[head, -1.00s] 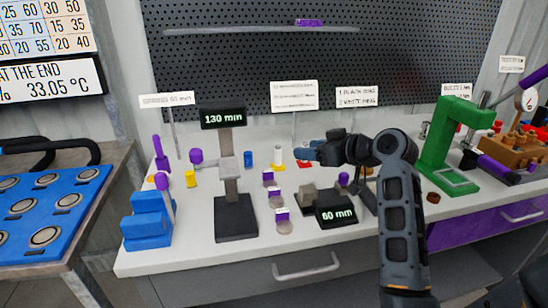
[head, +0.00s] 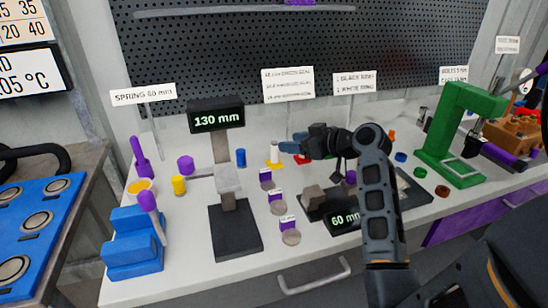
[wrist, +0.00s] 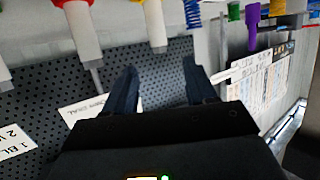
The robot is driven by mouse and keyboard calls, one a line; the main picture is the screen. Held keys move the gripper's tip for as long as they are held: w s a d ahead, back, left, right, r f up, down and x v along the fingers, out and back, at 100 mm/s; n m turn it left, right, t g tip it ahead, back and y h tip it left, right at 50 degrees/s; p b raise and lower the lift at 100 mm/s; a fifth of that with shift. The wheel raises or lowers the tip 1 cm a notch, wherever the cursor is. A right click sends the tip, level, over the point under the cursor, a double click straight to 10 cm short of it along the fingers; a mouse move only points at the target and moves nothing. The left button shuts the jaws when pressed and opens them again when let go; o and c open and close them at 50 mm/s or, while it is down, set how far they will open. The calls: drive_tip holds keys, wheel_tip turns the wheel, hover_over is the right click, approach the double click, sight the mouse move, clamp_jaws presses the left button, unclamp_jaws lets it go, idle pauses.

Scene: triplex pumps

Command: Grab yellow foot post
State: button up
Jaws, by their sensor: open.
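The yellow foot post is a white post (head: 275,150) on a yellow foot, standing upright on the bench behind the purple-topped weights. In the wrist view, which is upside down, the white post (wrist: 154,22) hangs from the top edge with yellow at its foot. My gripper (head: 287,143) is just right of the post in the head view. In the wrist view my gripper (wrist: 160,75) has its two dark fingers spread, with nothing between them. The post lies beyond the fingertips, roughly in line with the gap, and does not appear touched.
A red-footed white post (wrist: 82,32) stands close beside it, its red foot (head: 302,159) partly behind my gripper. A blue spring-like part (wrist: 192,14) is on the other side. A 130 mm gauge (head: 228,180) stands front left. The pegboard (head: 230,60) rises behind.

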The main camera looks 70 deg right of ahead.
sight(274, 142)
drive_tip(key=shift+x, duration=1.05)
drive_tip(key=shift+p+x, duration=0.45)
drive_tip(key=shift+x, duration=2.3)
drive_tip(key=shift+f, duration=0.15)
drive_tip(key=shift+c, duration=0.3)
clamp_jaws()
